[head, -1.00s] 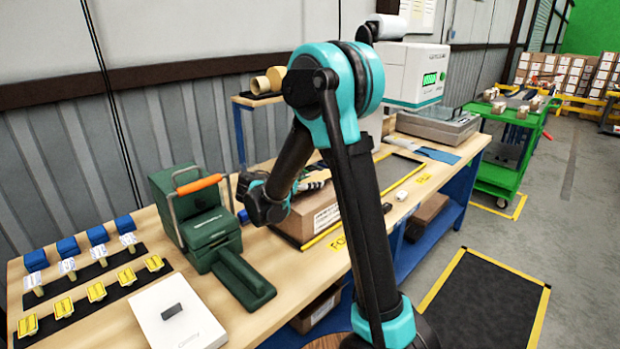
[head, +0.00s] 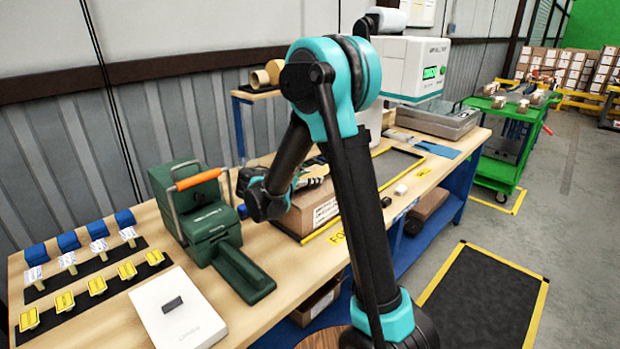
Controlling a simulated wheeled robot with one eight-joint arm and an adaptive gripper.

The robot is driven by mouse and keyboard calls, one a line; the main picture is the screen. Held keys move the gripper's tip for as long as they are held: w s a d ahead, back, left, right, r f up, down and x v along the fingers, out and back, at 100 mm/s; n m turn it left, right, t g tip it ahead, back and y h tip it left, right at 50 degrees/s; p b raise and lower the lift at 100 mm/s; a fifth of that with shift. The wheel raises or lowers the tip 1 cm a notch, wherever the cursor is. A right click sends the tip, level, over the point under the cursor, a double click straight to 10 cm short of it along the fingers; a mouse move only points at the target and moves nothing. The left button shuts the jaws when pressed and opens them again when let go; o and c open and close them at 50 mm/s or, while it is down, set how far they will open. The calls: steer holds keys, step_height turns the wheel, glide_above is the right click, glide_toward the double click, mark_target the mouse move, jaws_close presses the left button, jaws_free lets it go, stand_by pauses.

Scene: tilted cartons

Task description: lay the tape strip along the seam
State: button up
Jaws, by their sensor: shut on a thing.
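The brown carton (head: 322,214) lies on the wooden bench, partly covered by my arm; its seam cannot be made out. My gripper (head: 318,172) is just above the carton's top, pointing right, with its fingertips partly behind my arm. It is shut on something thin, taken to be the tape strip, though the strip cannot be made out. Whether it touches the carton cannot be told. The green tape dispenser (head: 213,226) with an orange handle stands left of the carton, apart from my gripper.
A white box (head: 178,310) and rows of blue and yellow stamps lie at the bench's left. A white machine (head: 412,68) and grey tray (head: 436,121) stand at the far end. A green trolley (head: 503,172) stands beyond.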

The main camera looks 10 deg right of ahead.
steer(key=shift+f, duration=0.3)
stand_by(0.5)
steer(key=o, duration=0.8)
steer(key=shift+c, duration=0.2)
steer(key=shift+o, duration=0.2)
steer(key=o, duration=0.5)
steer(key=shift+r, duration=3.55)
